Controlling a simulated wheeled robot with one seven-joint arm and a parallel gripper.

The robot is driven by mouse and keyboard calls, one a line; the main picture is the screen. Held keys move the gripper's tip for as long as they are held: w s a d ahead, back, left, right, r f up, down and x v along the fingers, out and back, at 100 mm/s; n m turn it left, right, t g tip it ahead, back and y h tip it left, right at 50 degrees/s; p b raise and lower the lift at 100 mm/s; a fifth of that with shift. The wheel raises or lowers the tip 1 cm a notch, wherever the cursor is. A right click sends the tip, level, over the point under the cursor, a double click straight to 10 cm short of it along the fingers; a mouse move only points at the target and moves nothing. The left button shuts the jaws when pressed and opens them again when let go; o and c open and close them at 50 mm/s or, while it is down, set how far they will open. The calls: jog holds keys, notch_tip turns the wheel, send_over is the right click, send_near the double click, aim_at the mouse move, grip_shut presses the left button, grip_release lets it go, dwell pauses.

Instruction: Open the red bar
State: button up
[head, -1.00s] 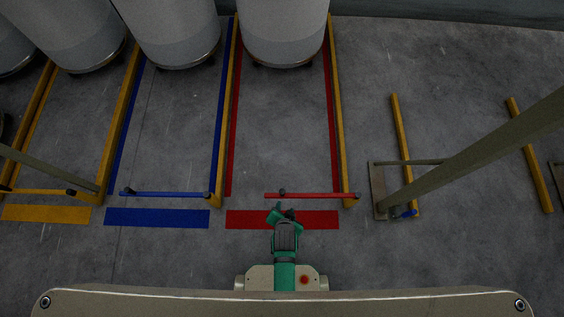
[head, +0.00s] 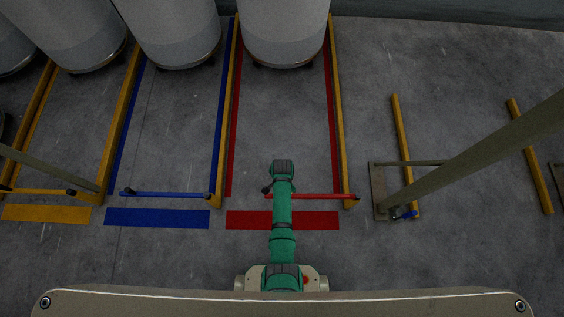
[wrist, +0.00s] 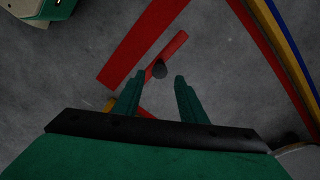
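The red bar (head: 318,196) lies across the front of the red-lined lane, from the yellow rail's end at the right to the left part of the lane, where my arm covers some of it. In the wrist view the red bar (wrist: 175,46) passes under my gripper, with a dark upright knob (wrist: 160,70) near its end. My gripper (wrist: 160,76) is open, with two green fingers apart and the knob showing between and just beyond their tips. Nothing shows as gripped; I cannot tell whether a finger touches the knob. In the head view my arm hides the fingers.
A red floor strip (head: 245,219) lies before the bar. A grey cylinder (head: 284,35) stands at the lane's back. Yellow rails (head: 338,110) flank the lane. A blue bar (head: 165,194) closes the left lane. A slanted post (head: 470,145) stands at right. The lane's middle floor is clear.

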notch_tip(320, 180, down, 7)
jog(key=shift+s+f, duration=0.1)
jog(key=shift+f, duration=0.65)
grip_shut()
